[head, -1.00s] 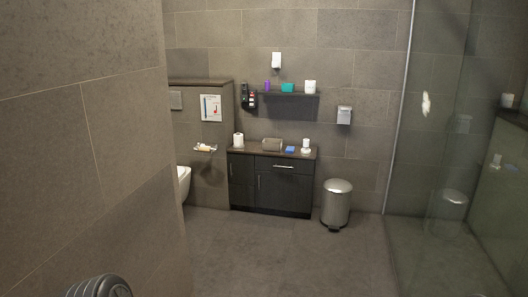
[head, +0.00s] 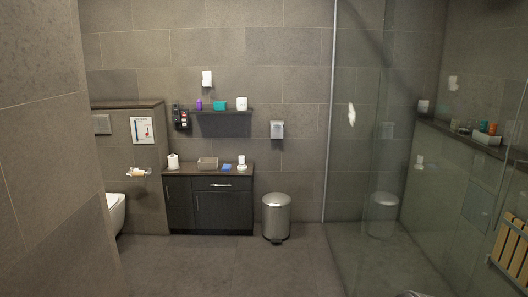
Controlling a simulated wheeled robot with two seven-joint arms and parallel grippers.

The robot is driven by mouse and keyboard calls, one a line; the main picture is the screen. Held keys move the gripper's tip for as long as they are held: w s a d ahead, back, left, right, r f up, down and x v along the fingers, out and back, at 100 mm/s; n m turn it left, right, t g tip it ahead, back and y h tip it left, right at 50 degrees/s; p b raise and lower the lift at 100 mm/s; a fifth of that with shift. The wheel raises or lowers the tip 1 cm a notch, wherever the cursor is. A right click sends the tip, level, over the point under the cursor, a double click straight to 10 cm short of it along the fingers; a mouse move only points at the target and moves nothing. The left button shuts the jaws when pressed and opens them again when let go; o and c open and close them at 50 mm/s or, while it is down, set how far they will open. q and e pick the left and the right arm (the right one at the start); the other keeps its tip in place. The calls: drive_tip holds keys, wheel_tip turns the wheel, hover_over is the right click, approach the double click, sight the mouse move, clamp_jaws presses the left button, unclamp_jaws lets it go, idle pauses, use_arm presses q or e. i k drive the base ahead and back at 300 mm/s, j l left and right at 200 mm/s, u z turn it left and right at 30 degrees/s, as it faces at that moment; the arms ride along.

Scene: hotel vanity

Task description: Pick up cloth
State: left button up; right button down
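I cannot tell for sure which thing is the cloth. A small flat blue item (head: 227,167) lies on the dark vanity cabinet's top (head: 180,172), between a grey-beige box (head: 208,163) and a small white item (head: 241,162). A small white shape (head: 351,115) shows on or behind the shower glass; it is too small to identify. Neither of my grippers is in view. The vanity is across the room, well ahead of me.
A wall (head: 40,140) stands close on my left. A steel pedal bin (head: 276,216) stands right of the vanity, a toilet (head: 115,212) left of it. The glass shower panel (head: 350,170) is on the right. The floor (head: 230,268) ahead is clear.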

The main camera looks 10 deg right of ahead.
sight(226, 167)
drive_tip(key=i+z, duration=0.1)
drive_tip(key=z, duration=0.45)
drive_tip(key=i+u, duration=0.15)
drive_tip(key=i, duration=0.95)
drive_tip(key=i+l+u, duration=0.15)
drive_tip(key=i, duration=0.9)
drive_tip(key=i+j+u, duration=0.3)
drive_tip(key=i, duration=0.2)
drive_tip(key=i+u, duration=0.25)
drive_tip(key=i, duration=0.3)
drive_tip(key=i+l+u, duration=0.1)
drive_tip(key=i+u, duration=0.2)
drive_tip(key=i, duration=0.2)
drive_tip(key=i+l+u, duration=0.25)
drive_tip(key=i, duration=0.3)
drive_tip(key=i+l+u, duration=0.3)
drive_tip(key=i, duration=0.2)
drive_tip(key=i+j+u, duration=0.1)
drive_tip(key=i+u, duration=0.15)
drive_tip(key=i, duration=0.6)
drive_tip(key=i+u, duration=0.3)
drive_tip(key=i, duration=0.55)
drive_tip(key=z, duration=3.55)
